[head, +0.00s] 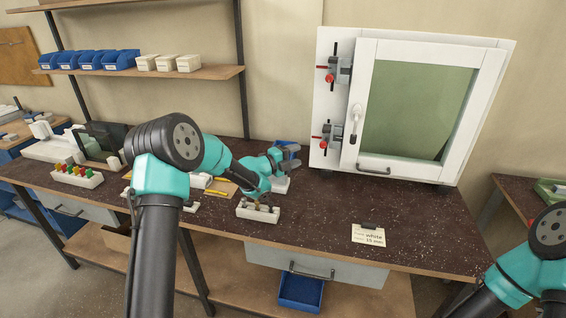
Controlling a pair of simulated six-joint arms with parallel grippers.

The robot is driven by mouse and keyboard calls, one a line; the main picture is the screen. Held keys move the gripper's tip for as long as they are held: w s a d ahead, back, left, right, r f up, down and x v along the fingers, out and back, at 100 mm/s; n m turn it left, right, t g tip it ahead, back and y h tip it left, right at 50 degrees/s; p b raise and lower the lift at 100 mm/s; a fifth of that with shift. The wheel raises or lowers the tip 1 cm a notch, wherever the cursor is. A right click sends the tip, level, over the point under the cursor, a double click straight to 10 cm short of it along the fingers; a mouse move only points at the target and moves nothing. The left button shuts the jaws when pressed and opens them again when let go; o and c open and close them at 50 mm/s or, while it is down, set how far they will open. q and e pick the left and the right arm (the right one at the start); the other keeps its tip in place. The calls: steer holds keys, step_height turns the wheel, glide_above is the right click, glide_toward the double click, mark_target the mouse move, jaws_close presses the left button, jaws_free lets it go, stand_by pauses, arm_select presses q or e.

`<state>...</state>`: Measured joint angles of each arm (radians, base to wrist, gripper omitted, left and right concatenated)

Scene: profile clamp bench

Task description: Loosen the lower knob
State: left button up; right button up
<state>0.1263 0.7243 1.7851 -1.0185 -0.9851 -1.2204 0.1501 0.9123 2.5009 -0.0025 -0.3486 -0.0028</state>
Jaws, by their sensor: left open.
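A white cabinet (336,36) with a greenish window stands at the back right of the bench. Two grey clamps sit one above the other on its left side. The upper clamp (341,69) and the lower clamp (332,138) each show red and black knob parts. The lower red knob (324,146) is small in the picture, and how tight it is cannot be told. My left gripper (292,156) is open, to the left of the lower clamp and apart from it. My right arm shows at the lower right, but its gripper is out of view.
A white block (258,213) with small inserts sits near the bench's front edge, below my left forearm. A note card (368,236) lies front right. The bench before the cabinet is clear.

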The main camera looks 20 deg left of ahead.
arm_select(q)
steer(key=s+a+m+g+y, duration=0.1)
steer(key=s+a, duration=0.1)
steer(key=s, duration=0.3)
steer(key=shift+s+a+r+m, duration=0.2)
steer(key=shift+s+r+m, duration=0.1)
steer(key=shift+m, duration=0.1)
